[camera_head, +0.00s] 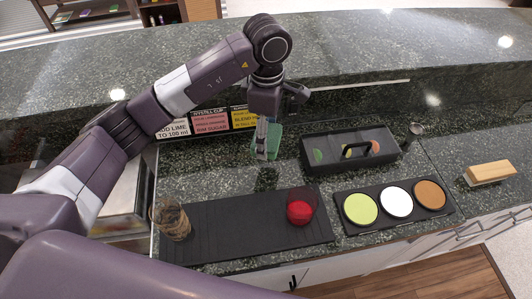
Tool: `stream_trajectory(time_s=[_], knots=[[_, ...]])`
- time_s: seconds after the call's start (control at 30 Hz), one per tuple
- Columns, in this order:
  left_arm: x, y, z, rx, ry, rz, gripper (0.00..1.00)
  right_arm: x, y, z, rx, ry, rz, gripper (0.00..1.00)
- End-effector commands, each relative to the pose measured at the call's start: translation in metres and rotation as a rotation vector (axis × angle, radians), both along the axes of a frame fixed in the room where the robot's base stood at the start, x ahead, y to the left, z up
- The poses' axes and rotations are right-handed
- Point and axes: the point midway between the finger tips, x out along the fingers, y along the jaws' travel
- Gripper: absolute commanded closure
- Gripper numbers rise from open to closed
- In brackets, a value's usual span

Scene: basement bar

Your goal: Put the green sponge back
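The green sponge (273,144) is in the middle of the camera_head view, in front of the recipe cards. My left gripper (262,152) reaches over from the left and points down at it. A finger lies across the front of the sponge, and the gripper appears shut on it. The far finger is hidden. A dark shadow lies on the counter below, so the sponge looks held above the stone. My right gripper is not in view.
A black mat (234,224) holds a brown-tinted glass (171,219) and a glass with red contents (300,211). A black handled box (318,165), a tray (349,227) of green, white and brown discs, and a wooden-backed block (489,170) stand right. Recipe cards (210,121) stand behind.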

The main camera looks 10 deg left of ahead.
Motion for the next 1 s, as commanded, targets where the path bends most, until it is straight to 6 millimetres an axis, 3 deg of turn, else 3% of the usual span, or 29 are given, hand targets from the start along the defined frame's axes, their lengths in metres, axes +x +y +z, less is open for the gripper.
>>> stream_trajectory(time_s=[0.2,0.37,0.67,1.0], knots=[[-0.001,0.0,-0.041,0.0,0.002,0.001,0.55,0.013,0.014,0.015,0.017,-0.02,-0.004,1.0],[0.0,0.0,-0.052,0.0,0.0,0.001,0.55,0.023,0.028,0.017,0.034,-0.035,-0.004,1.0],[-0.001,0.0,-0.09,0.001,0.003,0.001,0.55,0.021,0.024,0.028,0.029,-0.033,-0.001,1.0],[0.0,0.001,-0.096,0.001,-0.001,0.0,0.55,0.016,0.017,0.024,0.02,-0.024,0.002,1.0]])
